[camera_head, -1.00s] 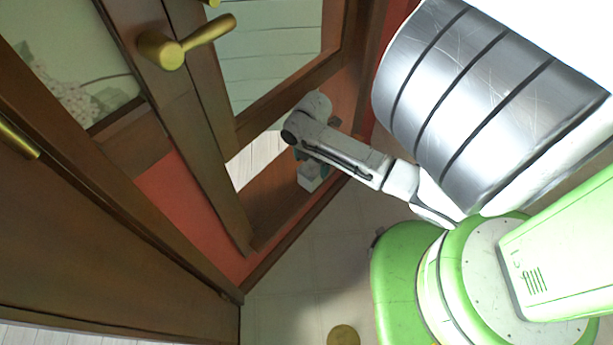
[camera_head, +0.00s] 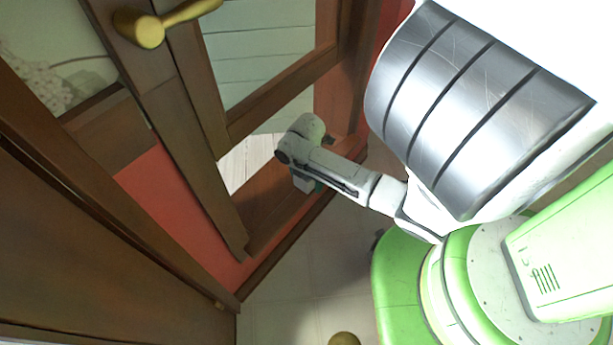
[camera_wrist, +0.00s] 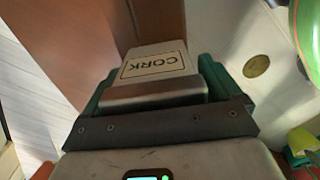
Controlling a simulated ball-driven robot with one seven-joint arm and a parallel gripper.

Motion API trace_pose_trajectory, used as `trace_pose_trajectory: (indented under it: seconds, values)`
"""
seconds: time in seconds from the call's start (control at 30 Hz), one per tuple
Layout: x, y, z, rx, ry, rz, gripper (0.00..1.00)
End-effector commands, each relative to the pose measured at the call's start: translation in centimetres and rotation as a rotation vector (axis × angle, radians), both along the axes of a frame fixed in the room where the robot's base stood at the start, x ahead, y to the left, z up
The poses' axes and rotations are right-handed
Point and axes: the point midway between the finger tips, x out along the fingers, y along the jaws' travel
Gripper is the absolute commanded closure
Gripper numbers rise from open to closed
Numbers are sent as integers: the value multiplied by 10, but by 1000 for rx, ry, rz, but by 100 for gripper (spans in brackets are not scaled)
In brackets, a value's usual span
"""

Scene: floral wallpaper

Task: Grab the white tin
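The white tin (camera_wrist: 157,68), a pale box with the word CORK on one face, sits between the two green fingers of my gripper (camera_wrist: 155,90) in the wrist view. One finger runs close along each side of it, and I see no clear gap. Whether the fingers press on it or only surround it, I cannot tell. In the head view my gripper (camera_head: 308,173) is low by the wooden frame, and the tin (camera_head: 302,184) shows just under it, partly hidden.
A brown wooden door (camera_head: 205,130) with a brass handle (camera_head: 150,25) and glass panes stands at the left. A wooden cabinet or panel (camera_head: 90,250) fills the lower left.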

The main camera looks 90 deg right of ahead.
Motion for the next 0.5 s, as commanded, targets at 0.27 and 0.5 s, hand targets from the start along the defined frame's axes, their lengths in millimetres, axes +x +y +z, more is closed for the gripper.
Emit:
trace_pose_trajectory:
  seconds: [0.27,0.5]
  values:
    - [0,0,0,0,0,0,36]
    - [0,0,0,0,0,0,59]
